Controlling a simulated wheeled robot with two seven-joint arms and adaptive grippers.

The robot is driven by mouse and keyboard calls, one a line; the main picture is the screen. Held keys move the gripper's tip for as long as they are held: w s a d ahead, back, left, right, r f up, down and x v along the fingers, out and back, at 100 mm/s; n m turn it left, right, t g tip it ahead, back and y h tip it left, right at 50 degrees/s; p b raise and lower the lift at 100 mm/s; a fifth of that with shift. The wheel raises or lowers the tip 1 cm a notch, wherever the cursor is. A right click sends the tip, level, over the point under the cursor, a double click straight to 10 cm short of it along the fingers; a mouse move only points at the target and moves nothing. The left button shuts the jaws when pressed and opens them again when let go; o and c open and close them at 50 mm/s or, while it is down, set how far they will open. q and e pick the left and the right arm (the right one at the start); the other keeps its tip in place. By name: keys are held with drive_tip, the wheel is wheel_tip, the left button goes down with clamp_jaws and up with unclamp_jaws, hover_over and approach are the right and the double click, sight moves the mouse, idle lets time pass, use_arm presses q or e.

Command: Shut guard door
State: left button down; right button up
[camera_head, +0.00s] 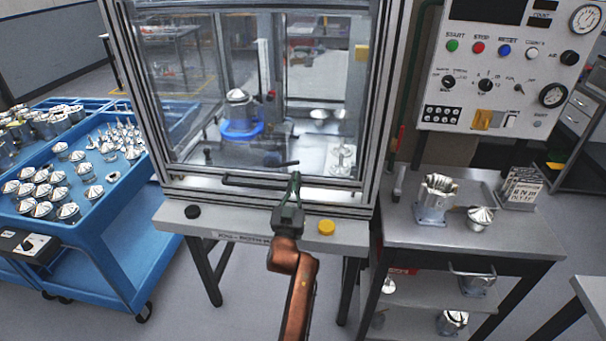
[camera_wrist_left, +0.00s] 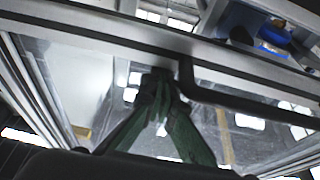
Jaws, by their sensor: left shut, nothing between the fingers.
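The guard door (camera_head: 150,90) is a clear panel in a pale metal frame on the front of the machine enclosure. Its bottom rail is low, close above the white front ledge (camera_head: 255,222); I cannot tell whether a small gap is left. A black bar handle (camera_head: 250,183) runs along the bottom rail, and it also shows in the left wrist view (camera_wrist_left: 240,108). My left gripper (camera_head: 294,180) is shut and empty at the handle's right end, fingertips pointing up. In the left wrist view the green fingers (camera_wrist_left: 161,95) meet beside the handle's bent end; contact is unclear.
Behind the panel, a metal part (camera_head: 238,96) sits on a blue fixture (camera_head: 240,131). A black button (camera_head: 192,212) and a yellow button (camera_head: 326,227) are on the ledge. A blue cart (camera_head: 100,225) stands left; a grey bench (camera_head: 510,238) and control panel (camera_head: 510,65) stand right.

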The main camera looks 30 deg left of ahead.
sight(258, 168)
use_arm(q)
drive_tip(key=shift+s+f, duration=0.1)
drive_tip(key=shift+f, duration=0.1)
use_arm(e)
drive_tip(key=shift+w+a+f, duration=0.1)
drive_tip(key=shift+w, duration=0.1)
